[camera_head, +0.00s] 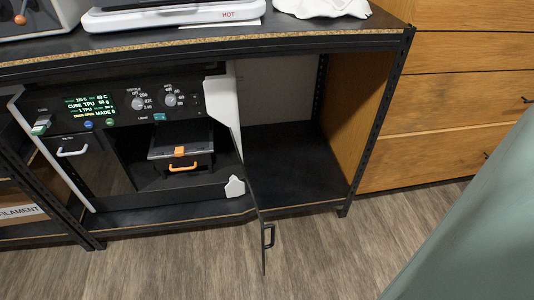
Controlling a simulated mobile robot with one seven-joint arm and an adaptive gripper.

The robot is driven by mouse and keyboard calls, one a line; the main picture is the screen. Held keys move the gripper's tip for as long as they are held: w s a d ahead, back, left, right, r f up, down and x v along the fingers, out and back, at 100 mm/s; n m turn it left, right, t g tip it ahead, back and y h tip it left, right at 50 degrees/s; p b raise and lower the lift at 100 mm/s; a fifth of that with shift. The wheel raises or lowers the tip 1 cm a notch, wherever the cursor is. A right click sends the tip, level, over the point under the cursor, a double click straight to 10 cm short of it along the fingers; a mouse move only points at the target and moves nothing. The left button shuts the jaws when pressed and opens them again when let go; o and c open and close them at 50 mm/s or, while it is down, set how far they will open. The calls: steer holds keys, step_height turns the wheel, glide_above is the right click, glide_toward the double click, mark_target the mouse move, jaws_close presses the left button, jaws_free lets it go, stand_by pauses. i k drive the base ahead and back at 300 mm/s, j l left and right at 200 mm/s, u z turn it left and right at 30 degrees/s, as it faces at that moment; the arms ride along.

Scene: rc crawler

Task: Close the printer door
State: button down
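The printer (105,125) stands on the lower level of a black shelf, at the left of the head view. Its front opening shows a dark inside with a build plate and an orange handle (184,167). The printer door (254,203) stands open, swung out from the printer's right side toward me. I see it nearly edge-on, as a thin dark panel reaching past the shelf's front edge. Its black handle (268,236) is on the right face, near the free end. The printer's display is lit; its small text is hard to read. My gripper is not in view.
An empty shelf bay (290,160) lies right of the door. A wooden drawer cabinet (445,100) stands farther right. The worktop (300,31) above holds a white appliance marked HOT (175,17) and a white cloth (322,7). The wooden floor (330,255) in front is clear.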

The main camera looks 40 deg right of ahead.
mark_target(256, 227)
steer(key=k+l, duration=0.15)
steer(key=l, duration=0.25)
steer(key=k+l, duration=0.1)
steer(key=l, duration=0.3)
steer(key=k+l, duration=0.15)
steer(key=l, duration=0.25)
steer(key=k+l, duration=0.15)
steer(key=l, duration=0.25)
steer(key=l+z, duration=0.15)
steer(key=z, duration=0.2)
steer(key=k+l, duration=0.05)
